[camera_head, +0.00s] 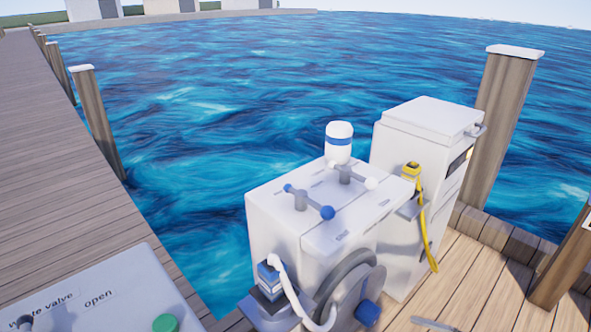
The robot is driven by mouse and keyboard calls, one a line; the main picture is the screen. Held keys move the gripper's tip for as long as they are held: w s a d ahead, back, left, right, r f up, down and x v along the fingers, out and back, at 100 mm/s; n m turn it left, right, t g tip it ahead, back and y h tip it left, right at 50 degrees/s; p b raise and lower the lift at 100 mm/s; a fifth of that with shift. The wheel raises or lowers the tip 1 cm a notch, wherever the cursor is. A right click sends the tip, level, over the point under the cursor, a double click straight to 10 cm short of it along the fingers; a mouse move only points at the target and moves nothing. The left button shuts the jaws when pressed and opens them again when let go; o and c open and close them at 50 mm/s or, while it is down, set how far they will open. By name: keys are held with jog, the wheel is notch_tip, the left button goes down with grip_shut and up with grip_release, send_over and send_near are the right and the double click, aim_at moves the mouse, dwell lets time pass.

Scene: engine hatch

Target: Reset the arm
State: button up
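No part of my arm or gripper can be made out in the head view. I cannot tell from this frame how the arm is posed or whether the gripper holds anything.
A white dock box (285,228) has T-handles, a blue-banded canister (339,143) and a hose reel (348,285). Behind stands a white cabinet (427,125) with a yellow hose (424,225). A pale valve panel (105,285) with a green knob (165,323) is front left. Water lies beyond.

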jog(key=w+a+r+n+g+h, duration=0.1)
jog(key=a+r+n+g+h, duration=0.35)
jog(key=r, duration=0.75)
jog(key=w+a+r+n+g+h, duration=0.1)
jog(key=a+r+n+g, duration=0.1)
jog(key=a+r+g, duration=0.75)
jog(key=s+a+r+n+t+h, duration=0.1)
jog(key=s+a+r+t+h, duration=0.1)
jog(key=s+a+r, duration=0.3)
jog(key=s+a+r+n+t+h+p, duration=0.1)
jog(key=s+a+r+t+h, duration=0.15)
jog(key=r, duration=0.45)
jog(key=s+a+r+n+t+h, duration=0.1)
jog(key=s+a+r+t, duration=0.2)
jog(key=r, duration=0.4)
jog(key=s+r+t+h+b, duration=0.2)
jog(key=s+r+t, duration=0.15)
jog(key=s, duration=0.25)
notch_tip(320, 180, up, 25)
jog(key=g+p, duration=0.1)
jog(key=p, duration=2.4)
jog(key=shift+w+d+f, duration=0.2)
jog(key=shift+w+d, duration=0.05)
jog(key=shift+d, duration=0.05)
